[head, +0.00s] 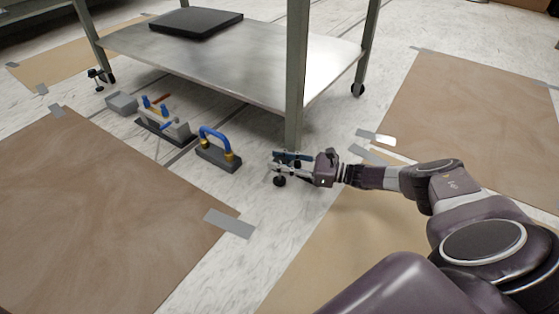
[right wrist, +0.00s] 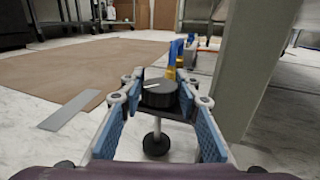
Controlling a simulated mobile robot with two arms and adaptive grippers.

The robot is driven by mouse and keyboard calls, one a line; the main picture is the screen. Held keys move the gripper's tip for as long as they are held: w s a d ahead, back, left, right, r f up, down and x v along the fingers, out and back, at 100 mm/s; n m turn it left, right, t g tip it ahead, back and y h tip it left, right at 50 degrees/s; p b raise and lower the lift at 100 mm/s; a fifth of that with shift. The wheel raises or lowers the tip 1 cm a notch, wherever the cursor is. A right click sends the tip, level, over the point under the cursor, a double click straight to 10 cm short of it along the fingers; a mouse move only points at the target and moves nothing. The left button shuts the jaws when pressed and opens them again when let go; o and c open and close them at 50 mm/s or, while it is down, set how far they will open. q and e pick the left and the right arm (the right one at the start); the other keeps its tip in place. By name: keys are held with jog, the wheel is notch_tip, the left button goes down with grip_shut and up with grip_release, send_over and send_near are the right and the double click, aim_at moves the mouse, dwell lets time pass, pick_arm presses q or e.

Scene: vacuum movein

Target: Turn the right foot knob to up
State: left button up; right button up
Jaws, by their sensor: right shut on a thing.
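The right foot knob (right wrist: 158,95) is a round black knob with a white line on its top, which lies roughly sideways in the right wrist view. Below it a thin stem runs down to a dark round foot (right wrist: 156,143) on the floor. My right gripper (head: 281,164) is low by the near leg of the steel table in the head view. Its blue-padded fingers are shut on the knob, one on each side. In the head view the fingers mostly hide the knob, and a dark foot (head: 279,181) shows below them. My left gripper is out of view.
The table leg (head: 295,90) stands close beside my right gripper. A blue-handled tool (head: 216,148) and a grey device with blue parts (head: 165,125) sit on the floor to the left. Brown sheets (head: 90,210) taped to the marble floor lie around.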

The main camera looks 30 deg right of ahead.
dwell(0.3)
jog(key=o, duration=1.2)
jog(key=shift+d+r, duration=0.1)
jog(key=shift+h, duration=0.3)
